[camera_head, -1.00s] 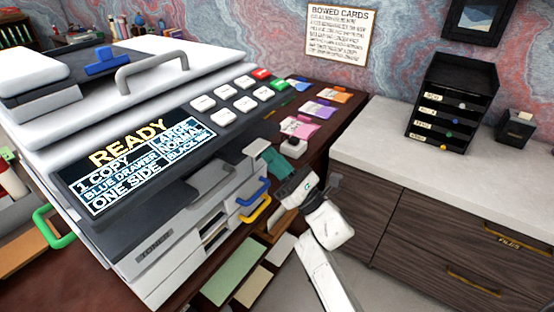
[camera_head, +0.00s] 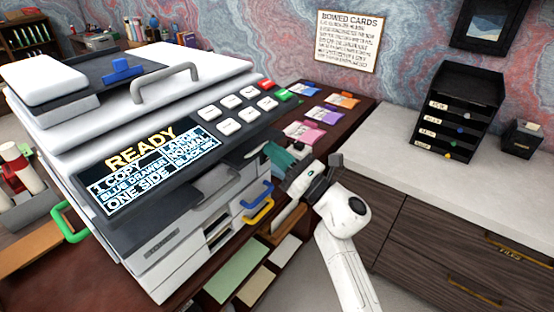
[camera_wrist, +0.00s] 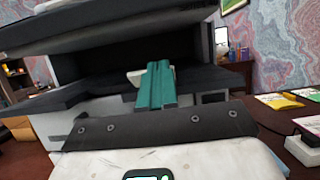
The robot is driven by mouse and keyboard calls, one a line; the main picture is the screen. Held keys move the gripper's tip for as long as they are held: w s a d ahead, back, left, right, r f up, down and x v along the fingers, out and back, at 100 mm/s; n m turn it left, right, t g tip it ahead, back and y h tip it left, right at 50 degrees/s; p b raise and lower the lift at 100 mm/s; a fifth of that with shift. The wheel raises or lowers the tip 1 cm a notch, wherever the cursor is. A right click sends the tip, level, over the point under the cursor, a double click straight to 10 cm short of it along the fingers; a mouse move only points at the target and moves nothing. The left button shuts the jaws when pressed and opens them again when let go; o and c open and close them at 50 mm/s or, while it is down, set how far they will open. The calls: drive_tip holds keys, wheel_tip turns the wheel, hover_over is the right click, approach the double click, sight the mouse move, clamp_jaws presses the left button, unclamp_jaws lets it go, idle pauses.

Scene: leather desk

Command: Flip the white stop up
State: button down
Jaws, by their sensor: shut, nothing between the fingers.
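The white stop (camera_wrist: 136,77) shows in the wrist view as a small pale piece in the dark opening of the copier, just left of and behind my fingertips. My gripper (camera_wrist: 160,68) has teal fingers shut together with nothing between them, pointing into that opening. I cannot tell whether they touch the stop. In the head view my gripper (camera_head: 283,158) is at the right side of the copier (camera_head: 165,255), below the button panel. The stop is hard to make out there, and its tilt is unclear.
The copier's lit screen (camera_head: 155,170) reads READY. Blue (camera_head: 257,196) and yellow (camera_head: 258,211) handles stand out below my gripper. Coloured card packets (camera_head: 318,115) and a small white box (camera_wrist: 303,150) lie on the desk to the right. A black drawer rack (camera_head: 455,115) stands on the cabinet.

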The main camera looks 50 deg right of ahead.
drive_tip(key=shift+w+r+b, duration=0.65)
drive_tip(key=shift+w+r, duration=0.45)
drive_tip(key=shift+r, duration=0.3)
idle(0.8)
